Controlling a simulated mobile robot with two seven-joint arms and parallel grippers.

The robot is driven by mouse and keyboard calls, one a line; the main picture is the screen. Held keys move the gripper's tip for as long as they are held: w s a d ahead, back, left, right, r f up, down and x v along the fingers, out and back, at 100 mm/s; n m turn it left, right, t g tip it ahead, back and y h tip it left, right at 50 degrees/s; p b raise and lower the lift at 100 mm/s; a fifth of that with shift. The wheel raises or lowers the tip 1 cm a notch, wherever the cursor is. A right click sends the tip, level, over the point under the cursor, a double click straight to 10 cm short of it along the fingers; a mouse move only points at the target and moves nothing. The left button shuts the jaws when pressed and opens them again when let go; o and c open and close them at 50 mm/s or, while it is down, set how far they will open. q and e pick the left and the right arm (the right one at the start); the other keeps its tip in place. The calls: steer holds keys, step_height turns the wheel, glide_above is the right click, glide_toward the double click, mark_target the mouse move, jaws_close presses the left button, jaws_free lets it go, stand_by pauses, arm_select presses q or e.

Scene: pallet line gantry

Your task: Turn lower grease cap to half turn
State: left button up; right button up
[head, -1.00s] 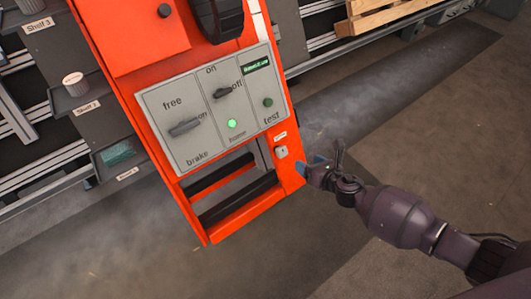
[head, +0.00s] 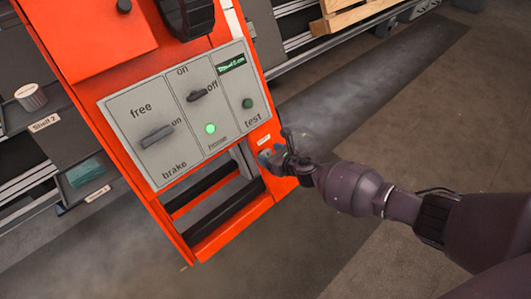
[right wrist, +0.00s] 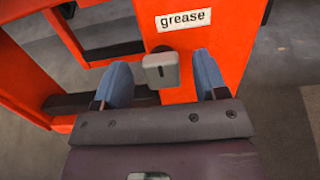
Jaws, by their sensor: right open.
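The grease cap (right wrist: 160,70) is a small grey block on the orange frame, just below a white "grease" label (right wrist: 183,19) in the right wrist view. My right gripper (right wrist: 163,80) is open, with one blue finger on each side of the cap. Gaps show between the cap and both fingers. In the head view my right gripper (head: 273,158) is at the right edge of the orange frame, and it mostly hides the cap. My left gripper is not in view.
The orange frame (head: 222,234) carries a grey panel (head: 180,115) with free/brake and on/off switches, a lit green lamp (head: 210,129) and a test button (head: 247,103). Dark shelves (head: 75,145) stand at the left. The floor right of the frame is open.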

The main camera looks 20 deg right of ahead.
steer(key=shift+w+a+f, duration=0.25)
steer(key=shift+w+f, duration=0.15)
steer(key=shift+w, duration=0.15)
steer(key=shift+w+r, duration=0.1)
steer(key=shift+w, duration=0.15)
steer(key=shift+c, duration=0.5)
steer(key=c, duration=0.8)
